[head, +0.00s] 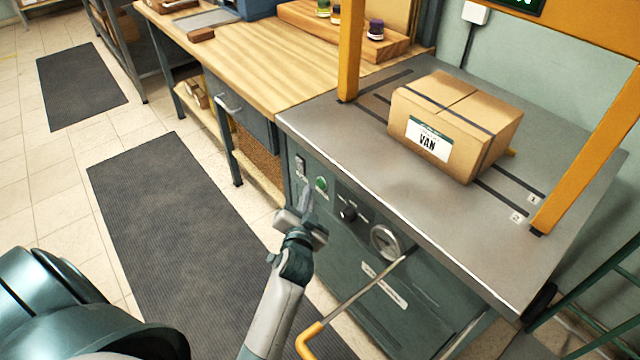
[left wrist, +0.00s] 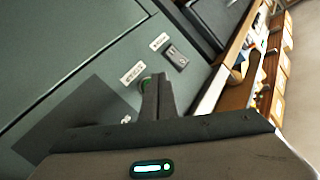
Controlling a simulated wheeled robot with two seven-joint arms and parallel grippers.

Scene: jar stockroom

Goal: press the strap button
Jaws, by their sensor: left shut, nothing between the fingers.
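The strapping machine (head: 445,215) has a grey top and a dark green front panel. A round green button (head: 321,184) sits on that panel between a rocker switch (head: 300,165) and a black knob (head: 348,213). My left gripper (head: 307,191) is shut and empty, its tips just left of and below the button in the head view. In the left wrist view, the shut fingers (left wrist: 157,82) partly cover the green button (left wrist: 146,84), beside its small label. I cannot tell whether the tips touch it. My right gripper is out of view.
A cardboard box (head: 455,120) marked VAN, with dark straps around it, sits on the machine top under an orange arch (head: 351,50). A wooden bench (head: 260,75) stands behind left.

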